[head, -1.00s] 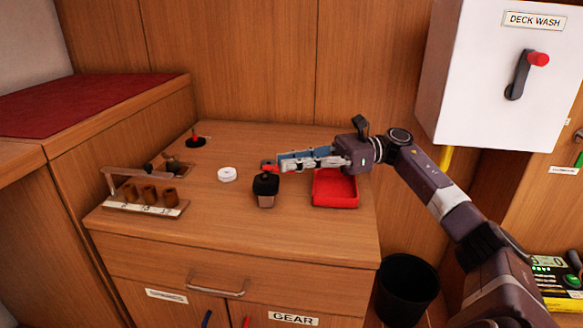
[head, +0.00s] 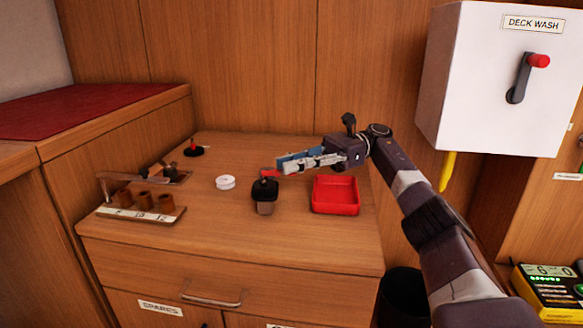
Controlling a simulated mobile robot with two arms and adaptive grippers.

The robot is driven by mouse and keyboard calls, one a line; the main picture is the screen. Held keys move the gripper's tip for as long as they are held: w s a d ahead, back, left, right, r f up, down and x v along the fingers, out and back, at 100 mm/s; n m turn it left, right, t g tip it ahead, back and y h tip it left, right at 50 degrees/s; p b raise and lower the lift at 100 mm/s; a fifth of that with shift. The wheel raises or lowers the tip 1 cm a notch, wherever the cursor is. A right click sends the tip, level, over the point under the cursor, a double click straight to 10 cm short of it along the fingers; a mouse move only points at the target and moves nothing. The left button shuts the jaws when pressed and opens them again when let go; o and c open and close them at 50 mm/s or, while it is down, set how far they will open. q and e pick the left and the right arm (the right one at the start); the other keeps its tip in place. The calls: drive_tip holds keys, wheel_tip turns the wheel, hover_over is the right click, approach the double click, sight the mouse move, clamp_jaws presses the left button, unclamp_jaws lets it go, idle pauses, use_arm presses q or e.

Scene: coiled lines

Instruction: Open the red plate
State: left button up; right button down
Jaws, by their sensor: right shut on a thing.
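My right gripper (head: 283,165) reaches in from the right over the counter, with its fingers pointing left. It is shut on a small red piece (head: 268,173) on top of a dark block (head: 265,189). The block has a lighter brown front and stands upright on the counter. The fingers partly hide the red piece. No thing in view is clearly a red plate. A shallow, empty red tray (head: 335,209) lies to the right of the block, below the gripper. My left gripper is not in view.
A white disc (head: 225,182) lies left of the block. A rack (head: 128,212) with brown cups stands at the left front. A black round piece with a red knob (head: 194,148) is at the back. The DECK WASH box (head: 490,95) hangs at the right.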

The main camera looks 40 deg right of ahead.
drive_tip(key=shift+g, duration=0.3)
idle(0.5)
drive_tip(key=c, duration=2)
unclamp_jaws()
drive_tip(key=shift+o, duration=0.2)
wheel_tip(320, 180, up, 10)
